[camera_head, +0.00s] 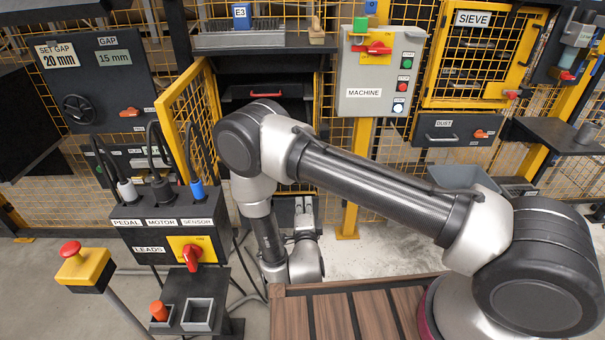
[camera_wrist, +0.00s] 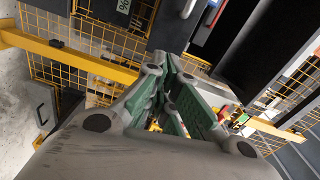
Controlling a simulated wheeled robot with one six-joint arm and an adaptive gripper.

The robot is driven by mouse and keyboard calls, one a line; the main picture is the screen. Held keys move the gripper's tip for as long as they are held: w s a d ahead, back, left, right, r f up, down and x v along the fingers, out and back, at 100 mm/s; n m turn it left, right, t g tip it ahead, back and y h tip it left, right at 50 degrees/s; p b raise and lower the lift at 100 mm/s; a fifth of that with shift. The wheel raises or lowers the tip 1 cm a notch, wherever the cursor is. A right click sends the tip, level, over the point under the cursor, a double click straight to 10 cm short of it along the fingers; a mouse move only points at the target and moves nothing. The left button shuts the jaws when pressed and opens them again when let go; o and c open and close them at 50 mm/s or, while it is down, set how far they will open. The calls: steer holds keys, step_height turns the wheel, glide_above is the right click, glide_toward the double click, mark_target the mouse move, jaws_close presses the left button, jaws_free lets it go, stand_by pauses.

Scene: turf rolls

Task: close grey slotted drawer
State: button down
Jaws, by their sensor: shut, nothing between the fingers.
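A grey tray-like unit with a slotted, comb-like top (camera_head: 238,38) is at the upper left of centre in the head view, with a blue E3 tag on it. I cannot tell for sure that it is the grey slotted drawer, or how far it is out. My gripper (camera_head: 303,212) is low, beyond the wooden slatted top, partly hidden behind my arm. It is well below and apart from the slotted unit. In the wrist view my gripper (camera_wrist: 174,72) shows green-padded fingers, shut and empty, touching nothing I can make out.
A dark drawer with a red handle (camera_head: 266,94) sits in the central opening, beside an open yellow mesh door (camera_head: 190,115). The DUST drawer (camera_head: 450,130) and grey MACHINE box (camera_head: 378,75) are to the right. The LEADS stand (camera_head: 165,225) and red stop button (camera_head: 71,249) are left.

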steer(key=w+m, duration=0.1)
steer(key=w, duration=1.3)
steer(key=shift+d+r, duration=0.15)
steer(key=shift+r, duration=0.3)
steer(key=shift+w, duration=0.1)
